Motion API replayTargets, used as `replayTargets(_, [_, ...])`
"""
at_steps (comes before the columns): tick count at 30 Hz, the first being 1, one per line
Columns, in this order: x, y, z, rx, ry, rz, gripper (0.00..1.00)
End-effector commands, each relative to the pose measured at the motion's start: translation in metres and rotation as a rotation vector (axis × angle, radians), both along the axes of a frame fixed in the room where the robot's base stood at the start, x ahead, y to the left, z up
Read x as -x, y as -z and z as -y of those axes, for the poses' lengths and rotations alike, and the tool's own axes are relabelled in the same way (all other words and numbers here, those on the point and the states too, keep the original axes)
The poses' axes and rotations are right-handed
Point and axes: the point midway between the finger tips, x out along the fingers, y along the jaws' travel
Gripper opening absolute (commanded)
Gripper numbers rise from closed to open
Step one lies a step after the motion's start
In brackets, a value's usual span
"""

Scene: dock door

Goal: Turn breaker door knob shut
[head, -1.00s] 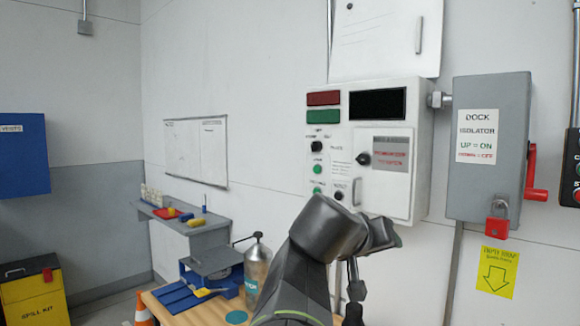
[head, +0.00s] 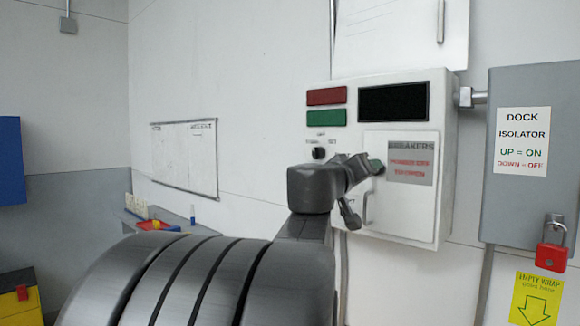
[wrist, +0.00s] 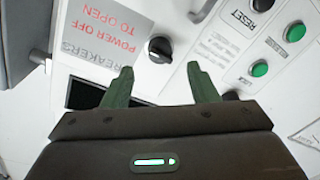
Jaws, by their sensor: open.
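The breaker door (head: 405,215) is a pale panel on the front of the white control box, with a grey label (head: 411,163) reading "BREAKERS" and red text. It looks closed. The black round knob (wrist: 160,48), with a white mark, shows beside the label in the wrist view. In the head view my gripper and wrist hide it. My gripper (wrist: 160,82) is open and empty. Its two green fingers point toward the panel, one on either side of the knob's line, with the knob a little beyond the tips. In the head view my gripper (head: 374,166) is at the door's upper left.
The box also carries a black display (head: 393,102), red (head: 326,96) and green plates, and buttons, including a green one (wrist: 260,68). A grey dock isolator (head: 522,190) with a red padlock (head: 552,250) stands to the right. A door handle (head: 366,209) is below my gripper.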

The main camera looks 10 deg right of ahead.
Motion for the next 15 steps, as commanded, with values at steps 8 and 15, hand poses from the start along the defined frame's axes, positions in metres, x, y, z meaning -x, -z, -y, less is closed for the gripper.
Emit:
replayTargets(8, [-0.032,-0.001,0.032,0.001,0.002,-0.002,0.53])
replayTargets(15, [-0.041,0.000,0.041,0.000,0.000,0.000,0.53])
